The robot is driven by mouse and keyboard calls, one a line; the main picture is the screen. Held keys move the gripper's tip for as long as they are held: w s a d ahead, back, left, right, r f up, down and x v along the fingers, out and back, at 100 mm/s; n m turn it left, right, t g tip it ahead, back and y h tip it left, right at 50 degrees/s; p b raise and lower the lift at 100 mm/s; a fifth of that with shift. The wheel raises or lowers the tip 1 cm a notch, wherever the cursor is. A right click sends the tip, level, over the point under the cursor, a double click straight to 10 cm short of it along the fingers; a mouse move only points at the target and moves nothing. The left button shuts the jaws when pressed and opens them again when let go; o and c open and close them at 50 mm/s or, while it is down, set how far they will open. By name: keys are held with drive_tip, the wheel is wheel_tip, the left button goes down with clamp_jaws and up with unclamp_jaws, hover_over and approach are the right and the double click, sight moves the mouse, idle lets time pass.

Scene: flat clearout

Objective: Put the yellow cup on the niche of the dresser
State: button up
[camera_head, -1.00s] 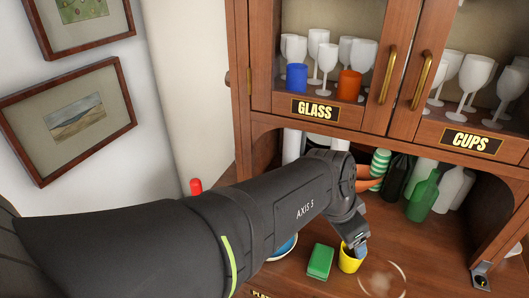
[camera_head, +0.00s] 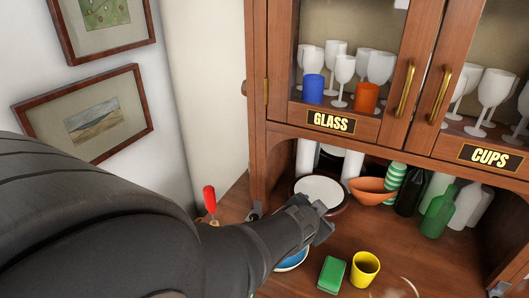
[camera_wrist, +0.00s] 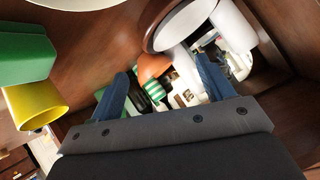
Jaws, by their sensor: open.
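The yellow cup (camera_head: 364,270) stands upright on the dresser's wooden top, beside the green block and toward the front of the niche. It also shows at the left edge of the wrist view (camera_wrist: 36,104). The niche (camera_head: 400,232) is the open space under the glass cabinets. My gripper (camera_head: 322,230) is left of and above the cup, apart from it. In the wrist view its two blue fingers (camera_wrist: 165,78) are spread, with nothing held between them. The fingertips are hard to make out in the head view.
A green block (camera_head: 331,275) lies just left of the cup. Inside the niche are a white plate (camera_head: 318,190), an orange bowl (camera_head: 372,192), a striped green cup (camera_head: 394,178) and several bottles (camera_head: 438,212). A blue-rimmed dish (camera_head: 293,260) is partly hidden by my arm.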

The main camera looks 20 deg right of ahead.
drive_tip(key=s+f+m+g+h, duration=0.1)
drive_tip(key=s+g+h, duration=0.1)
drive_tip(key=s+h, duration=0.25)
drive_tip(key=m+g, duration=0.2)
drive_tip(key=g, duration=0.3)
approach(374, 263)
drive_tip(key=shift+w+a+f+h, duration=0.25)
drive_tip(key=shift+f+h, duration=0.1)
drive_tip(key=shift+f, duration=0.1)
drive_tip(key=shift+s+d+f, duration=0.1)
drive_tip(key=shift+s+d, duration=0.05)
drive_tip(key=shift+d, duration=0.05)
drive_tip(key=shift+x, duration=3.5)
drive_tip(key=c, duration=1.2)
